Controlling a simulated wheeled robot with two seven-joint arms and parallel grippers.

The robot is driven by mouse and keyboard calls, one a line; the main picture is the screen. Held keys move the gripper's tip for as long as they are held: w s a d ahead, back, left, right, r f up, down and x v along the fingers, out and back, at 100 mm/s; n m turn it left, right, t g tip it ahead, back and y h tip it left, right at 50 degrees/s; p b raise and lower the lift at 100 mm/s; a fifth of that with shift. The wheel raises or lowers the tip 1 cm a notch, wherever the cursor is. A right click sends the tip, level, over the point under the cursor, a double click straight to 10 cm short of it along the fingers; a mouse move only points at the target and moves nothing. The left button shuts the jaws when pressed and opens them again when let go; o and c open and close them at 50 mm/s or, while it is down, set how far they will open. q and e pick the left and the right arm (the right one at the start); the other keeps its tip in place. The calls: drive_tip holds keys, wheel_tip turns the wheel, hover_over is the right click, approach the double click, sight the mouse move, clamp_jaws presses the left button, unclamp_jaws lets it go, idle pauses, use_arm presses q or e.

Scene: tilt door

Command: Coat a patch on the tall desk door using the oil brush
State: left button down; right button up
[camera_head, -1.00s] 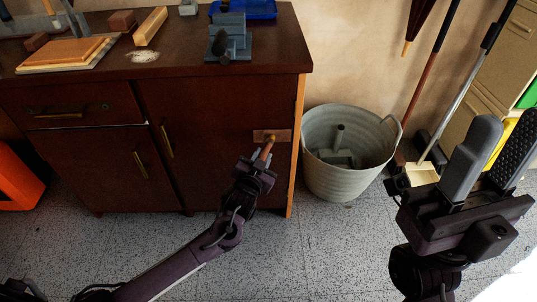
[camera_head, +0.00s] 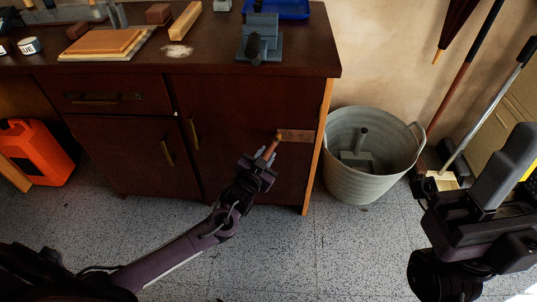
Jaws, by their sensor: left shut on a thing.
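My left gripper (camera_head: 259,169) is in front of the tall desk door (camera_head: 240,110), shut on the oil brush (camera_head: 271,147). The brush tilts up, with its tip at the left end of a lighter reddish-brown patch (camera_head: 298,136) near the door's right edge. Whether the tip touches the patch I cannot tell. My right gripper (camera_head: 515,170) is at the right edge of the view, away from the desk. Its finger pads point up; one overlaps the other, so its opening is hard to judge.
A grey bucket (camera_head: 370,155) stands on the floor right of the desk. The desktop holds a vise (camera_head: 260,38), wooden blocks and a blue tray (camera_head: 280,8). An orange canister (camera_head: 38,153) is at left. Long-handled tools lean at right. Floor before the desk is clear.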

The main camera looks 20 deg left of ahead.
use_arm(q)
drive_tip(key=s+p, duration=0.1)
drive_tip(key=s, duration=0.1)
drive_tip(key=s+d+p, duration=0.1)
drive_tip(key=p, duration=0.1)
drive_tip(key=shift+s+d+r, duration=0.1)
drive_tip(key=shift+s+r, duration=0.05)
drive_tip(key=shift+s, duration=0.2)
drive_tip(key=shift+s+d+p, duration=0.15)
drive_tip(key=shift+s+p, duration=0.15)
drive_tip(key=shift+s, duration=0.25)
drive_tip(key=shift+s+d+p, duration=0.15)
drive_tip(key=shift+s+p, duration=0.1)
drive_tip(key=shift+s, duration=0.25)
drive_tip(key=s+p, duration=0.2)
drive_tip(key=s, duration=0.1)
drive_tip(key=shift+d, duration=0.4)
